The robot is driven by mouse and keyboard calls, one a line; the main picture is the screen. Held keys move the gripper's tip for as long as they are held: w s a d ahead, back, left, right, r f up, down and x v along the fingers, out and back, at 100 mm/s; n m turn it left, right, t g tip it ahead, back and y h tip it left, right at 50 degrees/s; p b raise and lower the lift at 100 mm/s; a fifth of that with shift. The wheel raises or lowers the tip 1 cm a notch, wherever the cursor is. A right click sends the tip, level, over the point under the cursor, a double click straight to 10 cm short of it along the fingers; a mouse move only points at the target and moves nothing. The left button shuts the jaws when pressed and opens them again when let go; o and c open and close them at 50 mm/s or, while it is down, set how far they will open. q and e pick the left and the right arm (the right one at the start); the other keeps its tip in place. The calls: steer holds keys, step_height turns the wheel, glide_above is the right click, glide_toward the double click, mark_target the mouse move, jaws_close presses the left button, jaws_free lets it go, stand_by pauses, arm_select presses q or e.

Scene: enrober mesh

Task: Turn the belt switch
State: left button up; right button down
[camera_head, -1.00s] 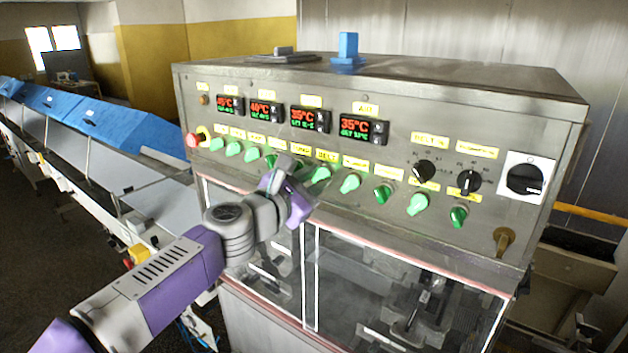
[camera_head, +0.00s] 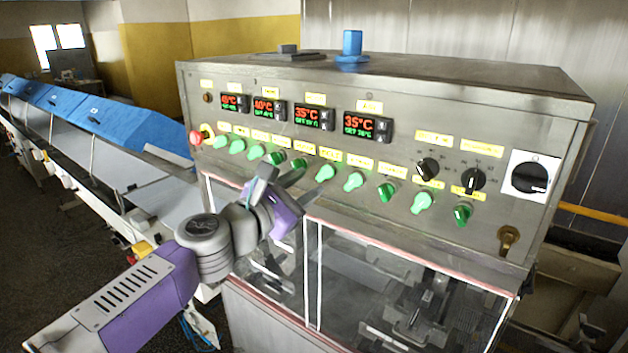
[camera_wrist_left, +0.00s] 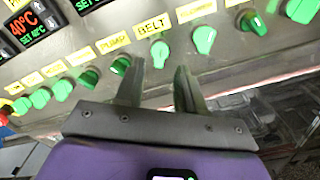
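The belt switch (camera_head: 325,172) is a green knob in the row on the front panel, under a yellow label. In the left wrist view the knob (camera_wrist_left: 160,52) sits right below the label reading BELT (camera_wrist_left: 153,25). My left gripper (camera_head: 293,178) is just in front of the panel, low and left of the belt switch. In the left wrist view its two fingers (camera_wrist_left: 158,82) are spread with nothing between them, and the knob shows beyond the gap, apart from both tips. My right gripper is not in view.
Similar green knobs stand close on both sides, including the PUMP knob (camera_wrist_left: 120,65). Temperature displays (camera_head: 313,117) sit above; black dials (camera_head: 472,180) and a black main switch (camera_head: 530,178) are at right. A red button (camera_head: 196,138) is at the left. Clear guard windows (camera_head: 390,280) lie below.

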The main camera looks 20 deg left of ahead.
arm_select(q)
steer(key=shift+v, duration=1.45)
steer(key=shift+f, duration=0.15)
steer(key=w+f+m+g+y+b, duration=0.1)
steer(key=w+f+m+g, duration=0.15)
steer(key=f, duration=0.85)
steer(key=w+f+m+g+y+b, duration=0.15)
steer(key=w+f, duration=0.25)
steer(key=f, duration=0.7)
steer(key=s+d+f+m+g+b, duration=0.1)
steer(key=s+f+m+g, duration=0.15)
steer(key=f, duration=1.05)
steer(key=s+d+f+m+g+b, duration=0.1)
steer(key=f+m+g, duration=0.25)
steer(key=f, duration=0.95)
steer(key=s+d+f+m+g+b, duration=0.1)
steer(key=s+f+m+g, duration=0.15)
steer(key=s+f, duration=0.4)
steer(key=s+d+f+m+g+b, duration=0.1)
steer(key=s+f+m, duration=0.25)
steer(key=f, duration=0.65)
steer(key=s+d+f+m+g+b, duration=0.1)
steer(key=s+d+f+m+g, duration=0.2)
steer(key=s+f+m, duration=0.4)
steer(key=s+d+f, duration=0.1)
steer(key=s+f, duration=0.3)
steer(key=s, duration=0.3)
steer(key=shift+s+d+b, duration=0.2)
steer(key=shift+d+b, duration=0.05)
steer(key=shift+b, duration=0.05)
